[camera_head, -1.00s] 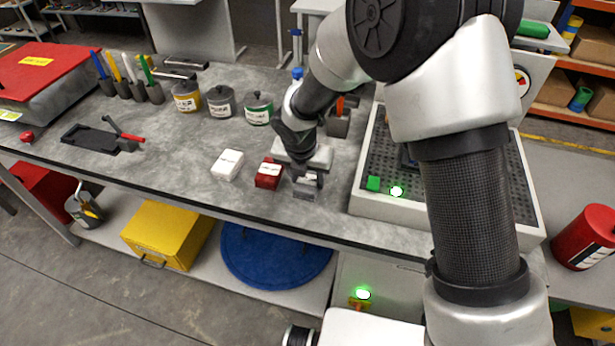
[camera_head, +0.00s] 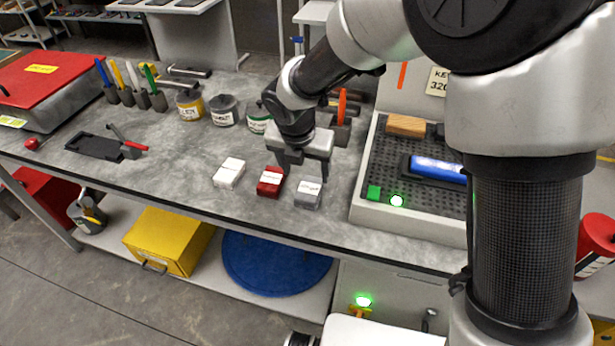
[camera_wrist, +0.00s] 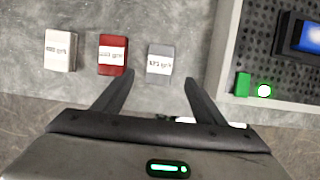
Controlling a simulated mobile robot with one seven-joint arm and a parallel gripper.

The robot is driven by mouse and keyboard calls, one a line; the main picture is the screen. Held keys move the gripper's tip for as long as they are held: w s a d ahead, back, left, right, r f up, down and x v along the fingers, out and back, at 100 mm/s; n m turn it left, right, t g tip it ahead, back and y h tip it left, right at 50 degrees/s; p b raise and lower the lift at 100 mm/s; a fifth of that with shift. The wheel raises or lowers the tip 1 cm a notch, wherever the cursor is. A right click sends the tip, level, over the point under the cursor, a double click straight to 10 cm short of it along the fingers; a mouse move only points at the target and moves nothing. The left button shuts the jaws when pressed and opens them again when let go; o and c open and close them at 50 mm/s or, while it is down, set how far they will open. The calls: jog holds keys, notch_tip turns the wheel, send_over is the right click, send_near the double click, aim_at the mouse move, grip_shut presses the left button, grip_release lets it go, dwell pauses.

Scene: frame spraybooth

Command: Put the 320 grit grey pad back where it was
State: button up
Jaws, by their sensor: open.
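The grey pad (camera_head: 309,193) stands on the bench at the right end of a row of three pads. It has a white label on top; in the wrist view the grey pad (camera_wrist: 160,60) shows a label too small to read surely. The red pad (camera_head: 270,182) is just left of it, and the white pad (camera_head: 229,173) is at the left end. My gripper (camera_head: 304,168) is above and behind the grey pad. In the wrist view my gripper (camera_wrist: 155,85) has its two fingers spread, with nothing between the tips; the grey pad lies just beyond them, apart.
A perforated tray (camera_head: 378,213) with a green block (camera_head: 374,192), a lit green button (camera_head: 397,200) and a blue-topped tool (camera_head: 438,169) stands to the right. Several cans, including a grey one (camera_head: 223,110), stand behind.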

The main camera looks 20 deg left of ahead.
jog(key=s+d+r+m+t, duration=0.1)
jog(key=s+d+r+m, duration=0.2)
jog(key=d+r+m, duration=0.6)
jog(key=s+d+r+m, duration=0.3)
jog(key=d+r+m, duration=0.4)
jog(key=d+m, duration=0.25)
jog(key=s+d+r+m+t, duration=0.1)
jog(key=s+d+r+m, duration=0.2)
jog(key=s+d+m, duration=0.7)
jog(key=s+m, duration=0.2)
jog(key=m, duration=0.5)
jog(key=shift+r, duration=0.4)
